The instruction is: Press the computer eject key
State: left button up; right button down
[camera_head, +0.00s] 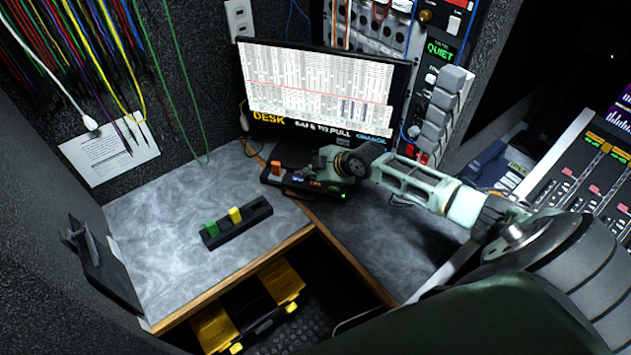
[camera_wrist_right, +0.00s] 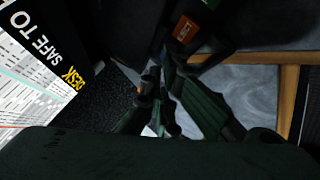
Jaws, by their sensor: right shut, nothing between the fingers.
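A low black unit (camera_head: 312,189) sits on the grey desk below the monitor. It has an orange block (camera_head: 277,169) at its left end, small blue and orange labels along its front, and a green light at its right end. I cannot tell which part is the eject key. My right gripper (camera_head: 328,160) is over the middle of this unit, shut and empty; it hides part of the top. In the right wrist view, the shut fingers (camera_wrist_right: 157,97) show beside a dark body with an orange label (camera_wrist_right: 185,31). I cannot tell whether they touch the unit.
The monitor (camera_head: 318,92) stands close behind my right gripper. A black strip (camera_head: 237,225) with a green and a yellow block lies to the left on the desk (camera_head: 172,237). A mixing console (camera_head: 590,165) is at the right. The left desk area is mostly clear.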

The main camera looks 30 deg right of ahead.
aim_at(310, 188)
notch_tip(310, 188, up, 4)
jog(key=shift+f+p, duration=0.1)
jog(key=shift+p, duration=1.15)
